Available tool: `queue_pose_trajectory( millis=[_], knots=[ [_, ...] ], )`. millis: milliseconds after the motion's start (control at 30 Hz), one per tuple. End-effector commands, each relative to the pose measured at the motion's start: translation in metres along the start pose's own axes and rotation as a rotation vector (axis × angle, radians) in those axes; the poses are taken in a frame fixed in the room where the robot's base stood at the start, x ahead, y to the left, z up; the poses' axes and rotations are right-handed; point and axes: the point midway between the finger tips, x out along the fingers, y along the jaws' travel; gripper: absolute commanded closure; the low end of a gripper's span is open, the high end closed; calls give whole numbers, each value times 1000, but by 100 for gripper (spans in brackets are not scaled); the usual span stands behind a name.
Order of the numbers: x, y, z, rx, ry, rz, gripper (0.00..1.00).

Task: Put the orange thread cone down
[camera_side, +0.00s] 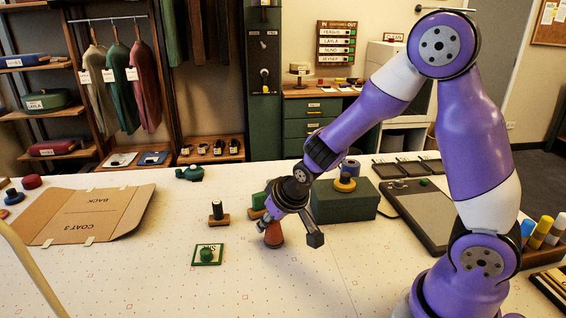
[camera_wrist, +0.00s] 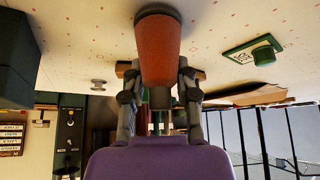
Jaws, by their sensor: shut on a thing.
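The orange thread cone (camera_side: 273,235) is in my gripper (camera_side: 270,222), with its broad dark-rimmed end down, at or just above the white dotted table; I cannot tell whether it touches. In the wrist view, the cone (camera_wrist: 160,48) sits between both fingers of my gripper (camera_wrist: 159,88), which are shut around its narrow end. The cone looks roughly upright. The table (camera_side: 310,280) around it is mostly bare.
A green-framed square with a green knob (camera_side: 207,255) lies to the left. A black peg on a wooden base (camera_side: 217,213) stands behind it. A dark green box (camera_side: 345,205) is at the right. A brown cardboard pattern (camera_side: 85,212) lies far left. The front table is clear.

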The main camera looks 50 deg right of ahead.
Motion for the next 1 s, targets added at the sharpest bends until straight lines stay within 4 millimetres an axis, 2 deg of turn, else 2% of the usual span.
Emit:
queue_pose_trajectory(
  millis=[200,233,267,733,867,1000],
  knots=[
    [3,0,2,0,-2,1,100],
    [2,0,2,0,-1,0,52],
    [2,0,2,0,-1,0,37],
    [-4,0,-1,0,2,0,37],
    [-20,0,-2,0,4,-1,37],
    [-47,-1,-2,0,8,-1,37]
  ],
)
